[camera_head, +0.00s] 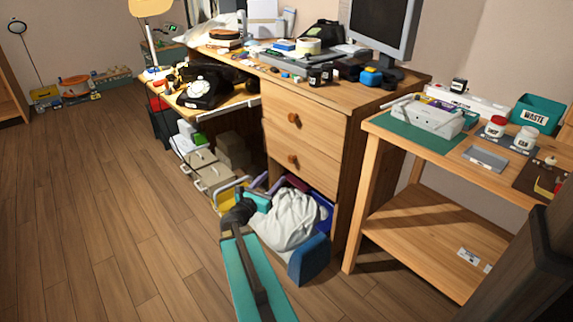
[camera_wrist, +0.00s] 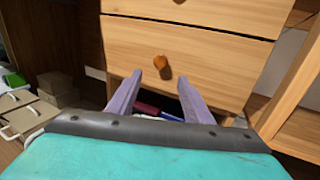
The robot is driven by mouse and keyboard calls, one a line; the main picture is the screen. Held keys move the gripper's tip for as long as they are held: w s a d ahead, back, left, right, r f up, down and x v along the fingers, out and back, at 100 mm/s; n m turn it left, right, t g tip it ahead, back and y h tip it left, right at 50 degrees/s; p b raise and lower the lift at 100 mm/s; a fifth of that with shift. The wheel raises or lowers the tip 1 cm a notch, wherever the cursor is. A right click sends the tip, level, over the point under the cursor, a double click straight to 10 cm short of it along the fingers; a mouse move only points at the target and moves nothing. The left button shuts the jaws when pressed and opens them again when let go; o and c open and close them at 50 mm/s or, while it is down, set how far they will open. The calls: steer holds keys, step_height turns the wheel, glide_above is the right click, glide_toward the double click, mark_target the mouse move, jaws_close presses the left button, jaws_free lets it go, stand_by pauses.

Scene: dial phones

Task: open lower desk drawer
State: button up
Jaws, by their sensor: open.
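The wooden desk has two drawers on its right side. The lower drawer (camera_head: 301,165) looks shut and has a round orange-brown knob (camera_head: 292,160). In the wrist view the lower drawer (camera_wrist: 215,62) fills the middle, with its knob (camera_wrist: 161,62) just above and between my fingertips. The upper drawer (camera_head: 300,118) also looks shut. My gripper (camera_wrist: 147,75) is open, its two purple fingers apart with nothing between them. The fingertips appear close below the knob, and I see no contact. In the head view my teal arm is in front of the desk and the fingers are partly hidden.
Below the drawers are a white bag (camera_head: 290,222) and a blue box (camera_head: 309,258). Beige boxes (camera_head: 212,172) sit under the desk to the left. A wooden side table (camera_head: 415,240) stands close on the right. The floor (camera_head: 90,210) at left is clear.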

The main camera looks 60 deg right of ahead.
mark_target(290, 160)
steer(key=d+b, duration=0.1)
steer(key=d, duration=0.2)
steer(key=d+b, duration=0.1)
steer(key=d, duration=0.3)
steer(key=w+d+b, duration=0.1)
steer(key=d, duration=0.3)
steer(key=shift+d+f, duration=0.15)
steer(key=shift+d, duration=0.05)
steer(key=shift+d+b, duration=0.3)
steer(key=shift+d, duration=0.6)
jaws_close()
steer(key=shift+s+a, duration=0.1)
steer(key=shift+a, duration=0.4)
steer(key=shift+d, duration=0.35)
